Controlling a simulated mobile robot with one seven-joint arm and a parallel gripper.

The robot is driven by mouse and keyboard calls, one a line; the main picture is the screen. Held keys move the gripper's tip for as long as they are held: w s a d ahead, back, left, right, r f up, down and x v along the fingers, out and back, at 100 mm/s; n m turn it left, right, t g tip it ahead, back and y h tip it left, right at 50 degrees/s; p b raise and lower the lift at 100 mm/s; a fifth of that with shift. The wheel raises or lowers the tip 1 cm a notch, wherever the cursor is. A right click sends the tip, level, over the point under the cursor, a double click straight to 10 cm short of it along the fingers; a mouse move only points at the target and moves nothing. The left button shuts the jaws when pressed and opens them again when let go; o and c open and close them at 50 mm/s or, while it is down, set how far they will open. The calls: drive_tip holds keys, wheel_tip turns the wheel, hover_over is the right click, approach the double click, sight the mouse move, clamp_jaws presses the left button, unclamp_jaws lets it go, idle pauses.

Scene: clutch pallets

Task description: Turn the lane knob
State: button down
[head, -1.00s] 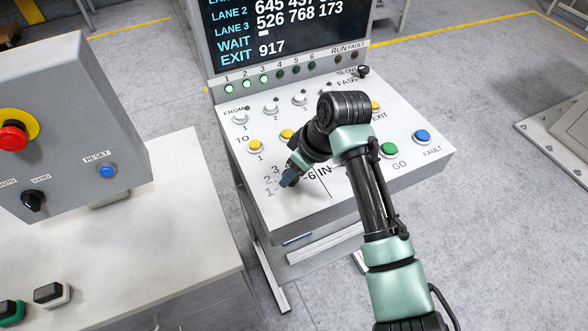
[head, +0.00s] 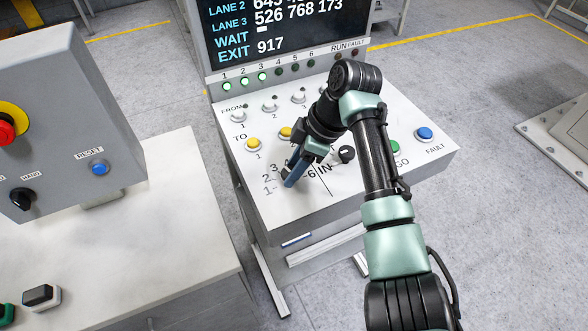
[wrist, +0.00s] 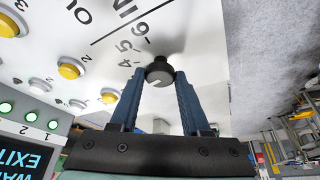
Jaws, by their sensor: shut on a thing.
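The lane knob (wrist: 159,73) is a round black knob with a white mark, on the sloped white panel (head: 258,203). The numbers 4, 5 and 6 are printed beside it in the wrist view. My gripper (wrist: 159,82) has its two blue fingers closed on opposite sides of this knob. In the head view my gripper (head: 291,175) points down at the panel between the printed 1-2-3 and the 6. There the fingers hide the knob.
Another black knob (head: 346,154) stands right of my gripper, by the word IN. Yellow buttons (head: 253,145), white knobs (head: 270,107), a green button (head: 393,147) and a blue button (head: 424,134) surround it. A grey box (head: 66,115) stands left. The front panel strip is clear.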

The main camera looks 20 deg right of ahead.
drive_tip(key=shift+n, duration=0.5)
drive_tip(key=shift+c, duration=1.9)
unclamp_jaws()
drive_tip(key=v, duration=1.3)
drive_tip(key=shift+w, duration=0.3)
drive_tip(key=shift+r, duration=0.1)
